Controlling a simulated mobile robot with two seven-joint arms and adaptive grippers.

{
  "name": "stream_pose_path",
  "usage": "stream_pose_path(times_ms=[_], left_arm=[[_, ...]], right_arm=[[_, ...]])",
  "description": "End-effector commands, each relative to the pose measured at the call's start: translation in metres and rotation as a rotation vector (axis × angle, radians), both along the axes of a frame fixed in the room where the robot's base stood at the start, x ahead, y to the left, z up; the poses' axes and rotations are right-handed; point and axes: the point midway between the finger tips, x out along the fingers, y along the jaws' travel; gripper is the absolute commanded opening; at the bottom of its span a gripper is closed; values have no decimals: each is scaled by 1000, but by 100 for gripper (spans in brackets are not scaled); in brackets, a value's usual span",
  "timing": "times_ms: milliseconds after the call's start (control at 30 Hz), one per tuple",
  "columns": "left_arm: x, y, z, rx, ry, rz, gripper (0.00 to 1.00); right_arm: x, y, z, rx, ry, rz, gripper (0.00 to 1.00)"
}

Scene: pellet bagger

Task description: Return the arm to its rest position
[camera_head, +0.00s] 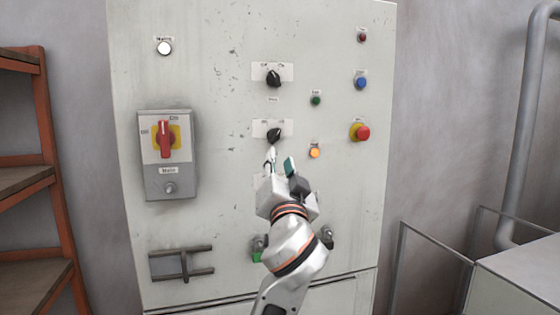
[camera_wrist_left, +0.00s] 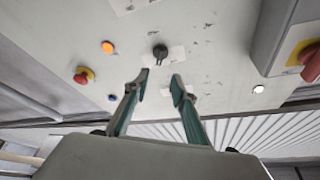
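My left gripper (camera_head: 280,163) is in front of the grey control panel (camera_head: 215,100), just below the lower black selector knob (camera_head: 274,135). Its two fingers are apart and nothing shows between them. In the left wrist view the open fingertips (camera_wrist_left: 159,82) point toward the panel, with the black knob (camera_wrist_left: 160,51) just beyond them and clear of both fingers. My left arm rises from the bottom of the head view and hides part of the lower panel. My right gripper is in neither view.
A red-handled main switch (camera_head: 165,140) juts out at left, and an emergency stop (camera_head: 361,132) at right. An orange lit button (camera_head: 314,151) and a blue button (camera_head: 361,83) are nearby. A shelf (camera_head: 50,150) stands left; a pipe (camera_head: 525,120) and clear guard panels (camera_head: 425,265) are right.

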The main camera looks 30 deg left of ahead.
Motion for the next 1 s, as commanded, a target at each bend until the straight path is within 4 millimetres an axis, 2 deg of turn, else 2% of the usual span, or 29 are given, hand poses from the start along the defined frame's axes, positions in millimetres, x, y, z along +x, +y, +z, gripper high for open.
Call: stream_pose_path(times_ms=[333,467,567,667,700,767,800,867,1000], left_arm=[[1,0,0,0,1,-1,26],[8,-5,-18,5,29,-26,26],[24,-15,-58,12,91,-83,26],[38,-32,-119,10,176,-170,26],[43,-39,-147,6,213,-208,26],[46,-50,-187,-4,265,-264,26],[46,-57,-214,-14,298,-301,26],[43,-67,-254,-34,347,-355,26],[23,-90,-347,-96,456,-469,26]], right_arm=[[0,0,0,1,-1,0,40],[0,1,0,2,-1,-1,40],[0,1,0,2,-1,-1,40],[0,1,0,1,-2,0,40],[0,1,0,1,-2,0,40],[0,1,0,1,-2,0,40],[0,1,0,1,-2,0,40],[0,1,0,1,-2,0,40],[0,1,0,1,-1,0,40]])
